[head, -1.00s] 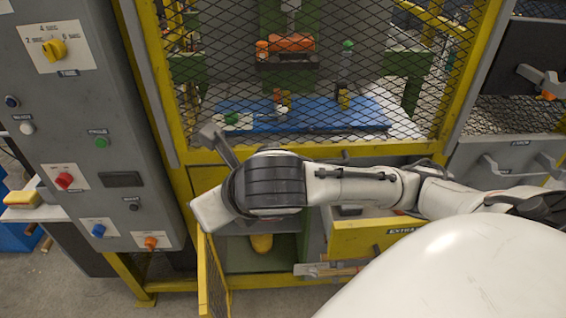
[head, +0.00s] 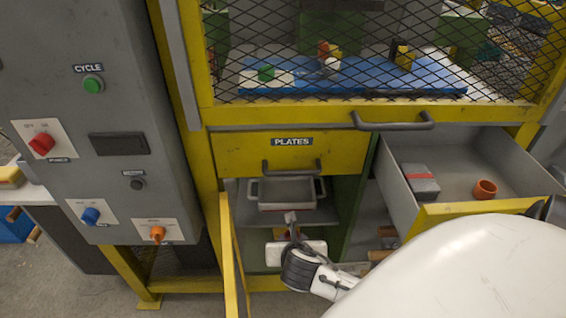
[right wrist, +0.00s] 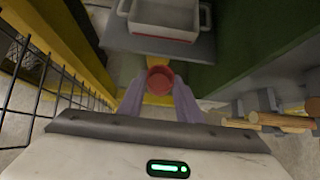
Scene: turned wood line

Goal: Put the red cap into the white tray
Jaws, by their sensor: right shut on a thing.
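The red cap (right wrist: 159,78) is between the fingertips of my right gripper (right wrist: 160,84) in the right wrist view, and the gripper is shut on it. In the head view this gripper (head: 287,233) is low in front of the open cabinet bay, with a little red showing beside it. The white tray (head: 287,206) stands on the shelf under the plates drawer, above the gripper in the picture. It also shows at the top of the right wrist view (right wrist: 165,33), apart from the cap. My left gripper is not in view.
A yellow mesh door (head: 229,255) stands open left of the bay. The plates drawer (head: 250,153) is above the tray. An open drawer (head: 440,172) at right holds a grey box (head: 421,183) and an orange cup (head: 485,189). Wooden handles (right wrist: 280,120) lie right of the gripper.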

